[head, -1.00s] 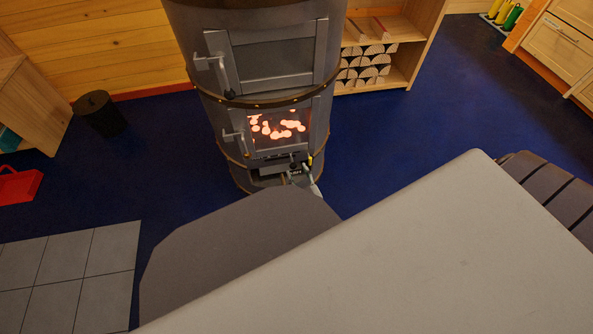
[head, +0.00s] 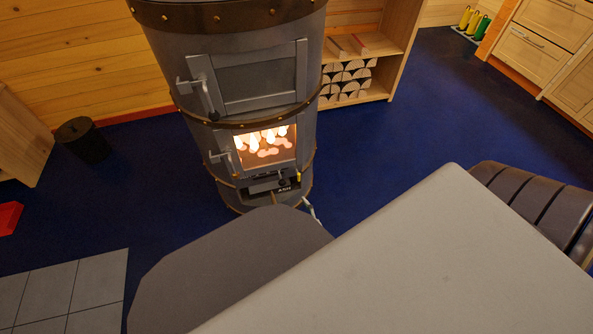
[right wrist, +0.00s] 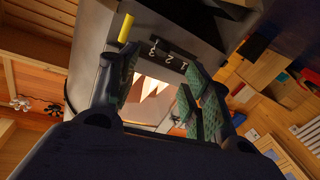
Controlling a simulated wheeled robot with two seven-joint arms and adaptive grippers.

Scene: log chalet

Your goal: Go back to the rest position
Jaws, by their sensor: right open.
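My right gripper (head: 309,207) shows only as a small piece in the head view, low beside the foot of the stove and mostly hidden by the grey shapes in front. In the right wrist view its two green-padded fingers (right wrist: 157,92) stand apart with nothing between them. The stove (head: 252,110) is a tall grey metal cylinder with brass bands. Its upper door and its lower door look shut, and a fire glows behind the lower glass (head: 265,147). In the right wrist view the stove front with the marks 1, 2, 3 lies beyond the fingers. My left gripper is not in view.
A shelf with split logs (head: 345,82) stands behind the stove to the right. A black bin (head: 83,139) stands by the wall at left. Wooden drawers (head: 532,52) are at the upper right. Blue floor (head: 400,130) is clear between stove and drawers.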

